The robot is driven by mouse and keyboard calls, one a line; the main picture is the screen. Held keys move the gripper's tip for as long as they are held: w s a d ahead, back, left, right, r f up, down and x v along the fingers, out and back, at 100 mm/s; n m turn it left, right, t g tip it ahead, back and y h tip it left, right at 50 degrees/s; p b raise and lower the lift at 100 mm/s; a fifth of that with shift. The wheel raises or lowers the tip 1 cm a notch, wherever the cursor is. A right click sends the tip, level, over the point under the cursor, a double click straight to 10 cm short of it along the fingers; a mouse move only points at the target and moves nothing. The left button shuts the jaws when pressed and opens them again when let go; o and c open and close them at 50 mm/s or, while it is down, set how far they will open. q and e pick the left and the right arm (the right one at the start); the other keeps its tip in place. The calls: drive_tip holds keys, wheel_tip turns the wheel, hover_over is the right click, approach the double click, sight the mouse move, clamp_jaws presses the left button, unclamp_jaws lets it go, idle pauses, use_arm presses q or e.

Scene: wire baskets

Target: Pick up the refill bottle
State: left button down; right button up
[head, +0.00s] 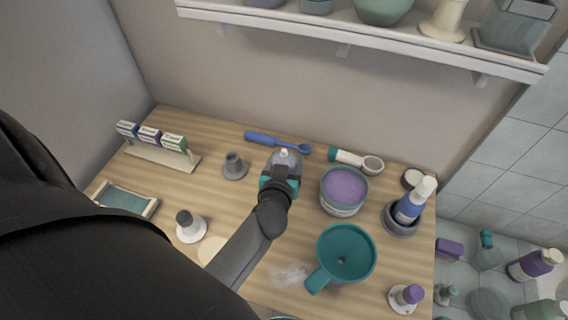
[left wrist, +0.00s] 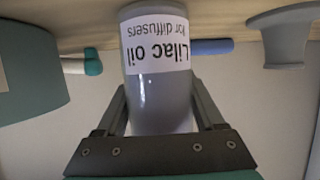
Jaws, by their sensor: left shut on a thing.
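The refill bottle (left wrist: 160,95) is grey with a white label reading "Lilac oil for diffusers"; it appears upside down in the left wrist view. My left gripper (left wrist: 160,120) is shut on it, one finger on each side. In the head view my left gripper (head: 281,181) is at the middle of the table, and the bottle's pale top (head: 284,156) shows just beyond it. The gripper hides most of the bottle there. I cannot tell whether its base touches the table. My right gripper is not in view.
A wall shelf (head: 300,22) runs above the back.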

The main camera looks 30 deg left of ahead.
use_arm(q)
drive_tip(key=shift+r, duration=0.2)
drive_tip(key=shift+r+p, duration=0.55)
wheel_tip(320, 180, up, 19)
drive_tip(key=p, duration=1)
drive_tip(key=shift+f+p, duration=0.15)
drive_tip(key=shift+p, duration=0.15)
drive_tip(key=c, duration=0.6)
unclamp_jaws()
clamp_jaws()
